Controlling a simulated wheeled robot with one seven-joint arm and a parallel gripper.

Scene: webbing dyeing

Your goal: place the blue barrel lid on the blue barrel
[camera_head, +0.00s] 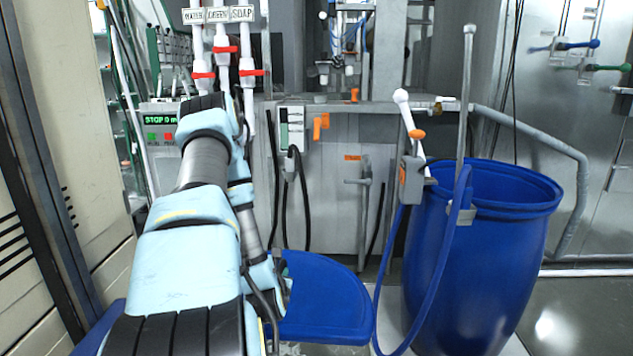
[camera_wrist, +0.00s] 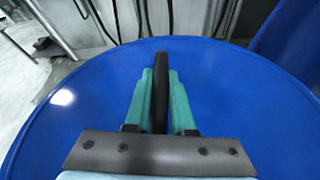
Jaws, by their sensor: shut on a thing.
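The blue barrel lid (camera_wrist: 222,85) is a wide round disc that fills most of the wrist view. My gripper (camera_wrist: 161,75) has its green fingers shut on the lid's dark upright handle (camera_wrist: 160,35). In the head view the lid (camera_head: 325,300) is left of the barrel, partly covered by my arm, and my fingers are hidden. The blue barrel (camera_head: 480,265) stands upright at the right with its top open. Its blue wall also shows at the upper right corner of the wrist view (camera_wrist: 295,45). The lid is apart from the barrel's rim.
A grey and white hose fitting (camera_head: 411,160) and an upright metal rod (camera_head: 465,100) are at the barrel's left rim. A blue hose (camera_head: 437,280) hangs down that side. A grey pipe rail (camera_head: 540,145) runs behind the barrel. Cream panels (camera_head: 75,130) stand close at left.

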